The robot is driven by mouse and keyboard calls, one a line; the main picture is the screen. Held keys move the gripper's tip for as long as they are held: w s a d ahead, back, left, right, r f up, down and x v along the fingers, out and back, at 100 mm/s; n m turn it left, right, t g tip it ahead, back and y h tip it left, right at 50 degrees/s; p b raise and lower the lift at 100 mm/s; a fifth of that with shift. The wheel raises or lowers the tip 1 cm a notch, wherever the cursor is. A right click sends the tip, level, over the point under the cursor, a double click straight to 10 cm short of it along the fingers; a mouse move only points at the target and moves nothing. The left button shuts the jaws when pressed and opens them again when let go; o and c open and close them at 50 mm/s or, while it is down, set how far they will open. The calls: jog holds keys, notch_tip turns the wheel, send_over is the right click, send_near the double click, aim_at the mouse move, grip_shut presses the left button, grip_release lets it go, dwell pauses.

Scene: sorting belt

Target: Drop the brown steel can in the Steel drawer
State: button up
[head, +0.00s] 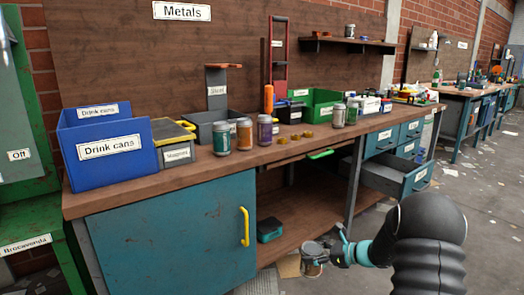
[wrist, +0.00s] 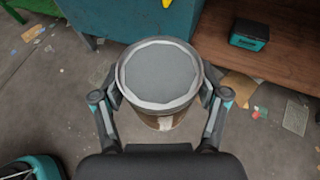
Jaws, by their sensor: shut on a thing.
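The brown steel can (head: 312,268) is held upright by my gripper (head: 322,250), low in front of the workbench's open lower bay. In the wrist view the can (wrist: 160,72) shows its grey lid, with a strip of brown side below. The fingers of my gripper (wrist: 160,98) are shut on it from both sides. A drawer (head: 418,179) stands pulled out under the right part of the bench, to the right of and above the can. Its label is too small to read, so I cannot tell whether it is the Steel drawer.
The workbench (head: 190,168) carries a blue Drink cans bin (head: 80,168), several jars and a green bin (head: 318,112). A blue cupboard door (head: 170,240) with a yellow handle is at left. A small teal box (head: 270,230) lies on the lower shelf. The right floor is open, with paper scraps.

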jog(key=s+a+f, duration=0.1)
jog(key=s+f, duration=0.7)
jog(key=s, duration=0.3)
jog(key=shift+s+a+f+m+t+h, duration=0.15)
jog(key=shift+s+f+m+t+h, duration=0.15)
jog(key=shift+f+m, duration=0.1)
